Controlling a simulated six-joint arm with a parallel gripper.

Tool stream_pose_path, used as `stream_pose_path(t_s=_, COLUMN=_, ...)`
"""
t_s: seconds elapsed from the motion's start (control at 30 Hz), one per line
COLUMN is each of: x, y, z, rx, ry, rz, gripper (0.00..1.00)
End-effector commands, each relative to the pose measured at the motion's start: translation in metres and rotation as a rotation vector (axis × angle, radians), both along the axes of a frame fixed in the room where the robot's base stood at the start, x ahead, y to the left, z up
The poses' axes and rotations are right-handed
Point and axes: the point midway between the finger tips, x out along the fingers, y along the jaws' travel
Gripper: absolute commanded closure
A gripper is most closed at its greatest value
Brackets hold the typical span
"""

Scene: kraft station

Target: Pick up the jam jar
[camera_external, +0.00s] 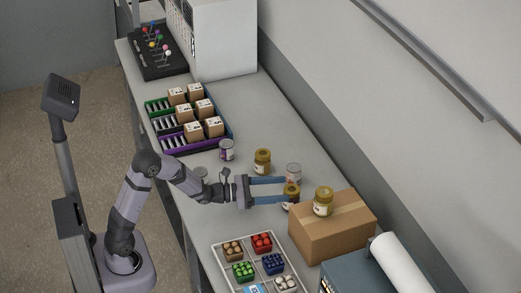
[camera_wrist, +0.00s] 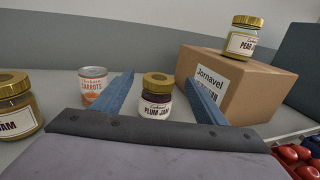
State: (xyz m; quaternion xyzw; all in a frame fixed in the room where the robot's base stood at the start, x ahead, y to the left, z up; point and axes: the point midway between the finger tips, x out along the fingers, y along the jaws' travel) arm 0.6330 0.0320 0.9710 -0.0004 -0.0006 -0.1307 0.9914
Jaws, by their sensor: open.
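A plum jam jar with a gold lid and dark contents (camera_wrist: 157,97) stands upright on the bench. In the external view this jar (camera_external: 291,196) is at the fingertips. My gripper (camera_external: 283,190) is open, its two blue fingers reaching level over the bench. In the wrist view the jar shows between the fingers; I cannot tell whether either finger touches it. Another gold-lidded jam jar (camera_wrist: 15,108) stands at the left, also in the external view (camera_external: 262,161). A pear jar (camera_wrist: 243,38) stands on top of a cardboard box (camera_wrist: 228,87).
A carrots can (camera_wrist: 93,86) stands close left of the plum jar, beyond the left finger. The box (camera_external: 320,232) is close on the right. Another can (camera_external: 227,149) stands near the sorting trays. A divided crate (camera_external: 221,256) of coloured items lies at the front.

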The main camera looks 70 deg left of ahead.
Motion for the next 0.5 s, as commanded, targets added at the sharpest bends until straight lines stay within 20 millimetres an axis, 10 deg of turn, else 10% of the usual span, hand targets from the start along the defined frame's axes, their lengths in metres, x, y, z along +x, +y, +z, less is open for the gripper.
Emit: stream_pose_path(t_s=0.5, x=0.047, y=-0.012, z=-0.004, rx=0.001, ry=0.001, rz=-0.001, gripper=0.34)
